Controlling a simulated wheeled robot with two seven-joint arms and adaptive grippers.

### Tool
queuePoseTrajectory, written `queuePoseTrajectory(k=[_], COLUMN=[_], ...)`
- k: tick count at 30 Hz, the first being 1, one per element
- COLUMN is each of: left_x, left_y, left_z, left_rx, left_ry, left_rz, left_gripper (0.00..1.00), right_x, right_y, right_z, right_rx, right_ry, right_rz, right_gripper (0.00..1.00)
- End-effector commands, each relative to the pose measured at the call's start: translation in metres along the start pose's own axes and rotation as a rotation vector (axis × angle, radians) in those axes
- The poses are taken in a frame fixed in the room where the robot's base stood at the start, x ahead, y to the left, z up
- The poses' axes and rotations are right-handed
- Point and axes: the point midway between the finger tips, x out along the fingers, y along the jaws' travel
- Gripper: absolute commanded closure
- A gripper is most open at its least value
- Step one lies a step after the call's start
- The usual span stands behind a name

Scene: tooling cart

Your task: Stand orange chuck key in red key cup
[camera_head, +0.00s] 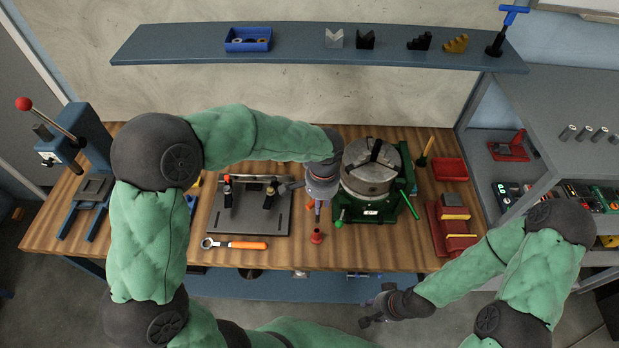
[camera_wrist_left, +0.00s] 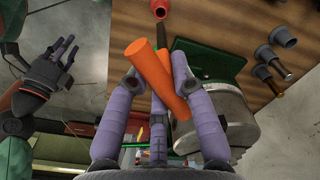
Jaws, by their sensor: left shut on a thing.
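My left gripper (camera_head: 318,200) is shut on the orange chuck key (camera_wrist_left: 156,78), above the bench between the dark clamp plate and the chuck. In the left wrist view the key's orange handle lies slanted between the fingers, and its dark shank (camera_wrist_left: 161,36) points toward the red key cup (camera_wrist_left: 160,9). The cup (camera_head: 316,237) stands on the bench near its front edge, just in front of the gripper in the head view. The key looks apart from the cup. My right gripper (camera_head: 368,311) is open and empty, in front of the bench; it also shows in the left wrist view (camera_wrist_left: 62,58).
The chuck (camera_head: 369,178) on its green base stands right of the left gripper. The clamp plate (camera_head: 245,222) lies to the left, with an orange-handled wrench (camera_head: 248,245) before it. Red trays (camera_head: 450,169) sit at the right. A shelf (camera_head: 190,48) runs behind.

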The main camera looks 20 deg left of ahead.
Motion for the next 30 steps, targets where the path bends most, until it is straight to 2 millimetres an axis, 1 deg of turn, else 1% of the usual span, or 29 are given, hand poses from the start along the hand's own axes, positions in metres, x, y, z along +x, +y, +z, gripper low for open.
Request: queuePoseTrajectory(k=[8,21,24,30], left_x=[0.007,0.041,0.046,0.049], left_y=[0.000,0.001,0.002,0.002], left_z=[0.000,0.000,0.001,0.000], left_rx=[0.000,0.000,-0.001,-0.001], left_ry=[0.001,0.000,0.000,0.001], left_rz=[0.007,0.006,0.006,0.006], left_gripper=[1.00,1.00,1.00,1.00], right_x=[0.005,0.028,0.031,0.033], right_y=[0.002,0.010,0.011,0.012], right_z=[0.000,-0.001,-0.001,-0.001], right_rx=[0.001,0.000,0.000,0.000], right_ry=[-0.001,0.000,0.000,0.000], right_rz=[0.000,0.000,0.000,0.000], right_gripper=[0.65,0.65,0.65,0.65])
